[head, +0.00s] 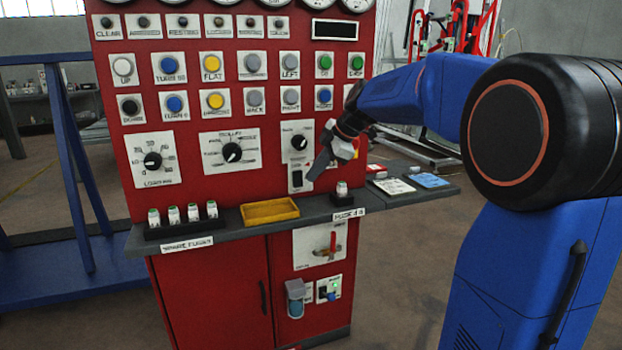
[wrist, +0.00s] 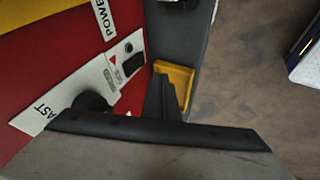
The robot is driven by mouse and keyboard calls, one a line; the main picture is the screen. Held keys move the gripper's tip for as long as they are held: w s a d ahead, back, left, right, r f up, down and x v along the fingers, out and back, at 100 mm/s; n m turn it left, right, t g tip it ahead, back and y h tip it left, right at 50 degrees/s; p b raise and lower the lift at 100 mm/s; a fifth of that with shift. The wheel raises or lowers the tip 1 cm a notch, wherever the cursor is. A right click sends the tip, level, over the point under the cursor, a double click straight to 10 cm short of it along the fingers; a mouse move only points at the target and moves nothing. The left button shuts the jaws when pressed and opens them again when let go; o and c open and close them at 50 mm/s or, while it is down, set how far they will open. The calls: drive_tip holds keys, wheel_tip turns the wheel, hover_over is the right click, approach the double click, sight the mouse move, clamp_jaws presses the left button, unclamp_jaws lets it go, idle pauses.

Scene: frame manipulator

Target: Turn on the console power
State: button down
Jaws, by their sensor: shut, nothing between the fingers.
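The red console (head: 200,295) fills the middle of the head view. A small white switch plate with a dark rocker (head: 297,180) sits on its face below a black knob (head: 299,142). My gripper (head: 314,172) is just right of that plate, shut and empty, with its dark fingers pointing down and left. Whether it touches the plate cannot be told. In the wrist view my closed fingers (wrist: 165,97) show beside a white plate with a dark switch (wrist: 133,67) and red triangles. A white label reading POWER (wrist: 104,16) is at the top.
A grey shelf (head: 228,226) juts out below with a yellow tray (head: 269,212) and several small cylinders in a black holder (head: 183,224). A red-handled lever (head: 330,246) and a small panel with a green light (head: 330,288) are lower down. Open floor lies around the console.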

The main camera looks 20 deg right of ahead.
sight(298, 179)
drive_tip(key=v, duration=0.6)
drive_tip(key=shift+s, duration=0.3)
drive_tip(key=shift+w+f, duration=0.2)
drive_tip(key=x, duration=0.9)
drive_tip(key=shift+w+a+f, duration=0.15)
drive_tip(key=shift+f, duration=0.2)
drive_tip(key=shift+w+f, duration=0.25)
drive_tip(key=shift+w, duration=0.85)
drive_tip(key=shift+w+f, duration=0.1)
drive_tip(key=shift+w, duration=0.85)
